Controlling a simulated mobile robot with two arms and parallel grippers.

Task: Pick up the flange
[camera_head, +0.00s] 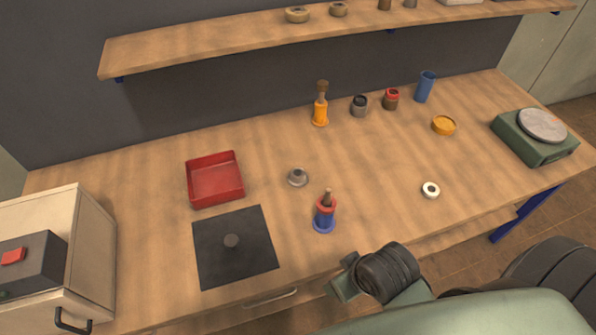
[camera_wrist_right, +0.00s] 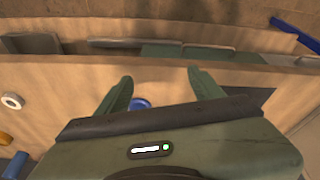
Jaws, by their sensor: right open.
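A small grey metal round piece with a raised hub (camera_head: 297,177), which looks like a flange, lies on the wooden table right of the red tray. A white ring (camera_head: 430,190) lies further right near the front edge; it also shows at the left of the right wrist view (camera_wrist_right: 12,101). I cannot tell for sure which is the flange. My right gripper (camera_head: 343,283) is by the table's front edge, apart from both pieces. In the right wrist view its fingers (camera_wrist_right: 160,90) are spread and empty, with a blue round part (camera_wrist_right: 140,103) beyond them. My left gripper is not in view.
A red and blue upright piece (camera_head: 325,214) stands between my right gripper and the grey piece. A red tray (camera_head: 189,188), black plate (camera_head: 255,225) and beige box (camera_head: 95,235) are left. An orange piece (camera_head: 320,112), blue cup (camera_head: 425,88) and green scale (camera_head: 535,150) stand further back and right.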

